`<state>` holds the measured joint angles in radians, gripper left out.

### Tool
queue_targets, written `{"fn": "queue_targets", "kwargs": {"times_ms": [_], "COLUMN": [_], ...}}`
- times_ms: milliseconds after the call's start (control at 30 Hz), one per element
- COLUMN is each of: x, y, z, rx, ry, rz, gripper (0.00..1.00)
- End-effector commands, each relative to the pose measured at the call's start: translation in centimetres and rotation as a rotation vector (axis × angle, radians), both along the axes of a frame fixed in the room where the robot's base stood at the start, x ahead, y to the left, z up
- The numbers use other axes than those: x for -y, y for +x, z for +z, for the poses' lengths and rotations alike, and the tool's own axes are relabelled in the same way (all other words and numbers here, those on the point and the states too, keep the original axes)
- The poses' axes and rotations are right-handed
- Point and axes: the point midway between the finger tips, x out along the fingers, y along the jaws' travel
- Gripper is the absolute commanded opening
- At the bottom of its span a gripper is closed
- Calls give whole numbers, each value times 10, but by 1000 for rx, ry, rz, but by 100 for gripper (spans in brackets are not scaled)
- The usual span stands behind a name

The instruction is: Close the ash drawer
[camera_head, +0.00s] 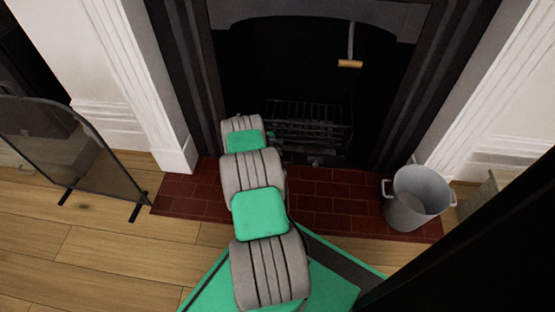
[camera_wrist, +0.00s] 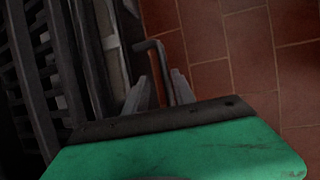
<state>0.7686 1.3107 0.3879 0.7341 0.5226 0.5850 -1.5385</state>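The fireplace grate (camera_head: 308,125) stands in the dark hearth opening, with dark bars that also show at the left of the wrist view (camera_wrist: 40,75). The ash drawer is hard to make out in the dark. A pale upright panel (camera_wrist: 108,40) beside the bars may be its front. A bent grey rod (camera_wrist: 153,46), which looks like a handle, stands out from there. My gripper (camera_wrist: 160,82) has its two grey fingers apart, with the rod showing between them; contact cannot be told. In the head view my arm hides most of my gripper.
Red hearth tiles (camera_head: 335,205) lie in front of the grate. A grey metal bucket (camera_head: 417,197) stands on them at the right. A mesh screen (camera_head: 70,140) stands at the left. A wooden-handled tool (camera_head: 350,64) hangs in the opening above the grate.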

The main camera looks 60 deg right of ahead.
Motion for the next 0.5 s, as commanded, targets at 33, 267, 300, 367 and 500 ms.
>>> {"fn": "queue_targets", "kwargs": {"times_ms": [33,267,300,367,500], "x": [-1,-2,-3,-5,-14], "y": [0,-1,0,2,10], "z": [0,0,3,12,40], "rx": [-2,-4,-4,-4,-3], "ry": [1,4,4,3,3], "rz": [0,0,0,0,4], "gripper": [34,34,34,34,34]}}
